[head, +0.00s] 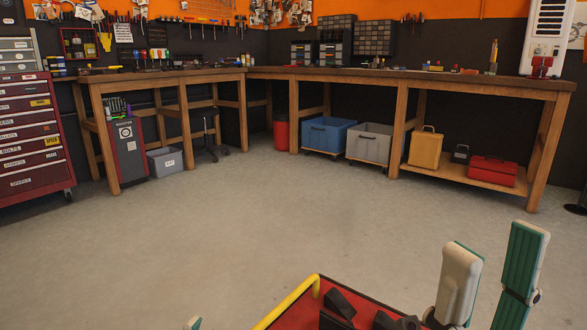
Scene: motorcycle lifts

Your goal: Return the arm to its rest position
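My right gripper (496,242) is at the bottom right of the head view. Its two white and green fingers point up and stand apart, with a clear gap between them. Nothing shows between the fingers. The rest of my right arm is mostly hidden below the frame. Of my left gripper, only a small pale green and white tip (193,323) shows at the bottom edge, so its opening cannot be seen.
A red tray-like thing with a yellow bar (290,301) and dark pieces is just left of my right gripper. Beyond is open concrete floor (230,225). Wooden workbenches (400,78) line the back, bins and a red toolbox (492,171) below. A red tool cabinet (30,140) stands left.

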